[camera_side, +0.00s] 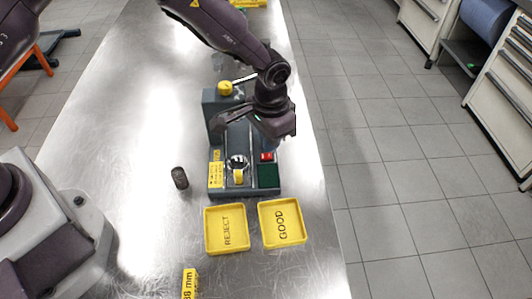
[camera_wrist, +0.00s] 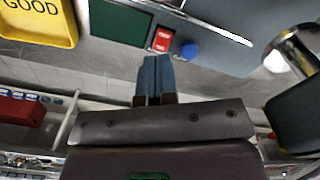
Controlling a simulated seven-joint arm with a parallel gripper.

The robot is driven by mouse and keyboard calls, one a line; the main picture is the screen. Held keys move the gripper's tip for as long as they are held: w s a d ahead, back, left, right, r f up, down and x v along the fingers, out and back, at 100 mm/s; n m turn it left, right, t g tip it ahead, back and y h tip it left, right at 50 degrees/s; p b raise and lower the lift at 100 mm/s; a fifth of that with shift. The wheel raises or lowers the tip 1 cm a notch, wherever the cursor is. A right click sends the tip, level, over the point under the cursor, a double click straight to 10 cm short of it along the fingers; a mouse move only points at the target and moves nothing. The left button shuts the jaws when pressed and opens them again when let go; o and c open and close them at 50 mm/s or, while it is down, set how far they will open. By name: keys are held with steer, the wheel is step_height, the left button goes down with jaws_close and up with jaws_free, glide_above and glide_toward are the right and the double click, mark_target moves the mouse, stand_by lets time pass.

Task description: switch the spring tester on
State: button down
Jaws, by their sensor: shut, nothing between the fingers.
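The spring tester (camera_side: 214,135) is a grey-green machine standing on the metal bench. Its red switch (camera_side: 266,156) is on the front right of the base, above a dark green panel (camera_side: 268,176). In the wrist view the red switch (camera_wrist: 163,39) has white marks, with a blue round button (camera_wrist: 189,51) beside it. My gripper (camera_side: 271,146) points down over the tester's right side, close to the switch. In the wrist view its blue-grey fingers (camera_wrist: 156,58) are shut and empty, tips just short of the switch. Whether they touch it I cannot tell.
Yellow REJECT (camera_side: 211,240) and GOOD (camera_side: 266,231) trays lie in front of the tester. A dark spring (camera_side: 180,178) stands left of it. A lever with a yellow knob (camera_side: 225,88) sticks out at the tester's top. The bench on the left is mostly clear.

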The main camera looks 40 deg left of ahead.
mark_target(270, 155)
steer(key=shift+f, duration=1.35)
stand_by(0.5)
steer(key=shift+r, duration=3.55)
steer(key=s, duration=0.1)
steer(key=s+a+g, duration=0.1)
steer(key=s, duration=0.1)
steer(key=shift+a+f, duration=0.15)
steer(key=s+a+r+n+t, duration=0.1)
steer(key=s+a+r+t, duration=0.2)
steer(key=s+a+r, duration=0.5)
steer(key=s+a+r+n+t, duration=0.2)
steer(key=s+a+r, duration=0.6)
steer(key=s+r, duration=0.5)
step_height(270, 155, up, 4)
steer(key=shift+r+t, duration=0.15)
steer(key=shift+t, duration=0.65)
steer(key=shift+a, duration=0.1)
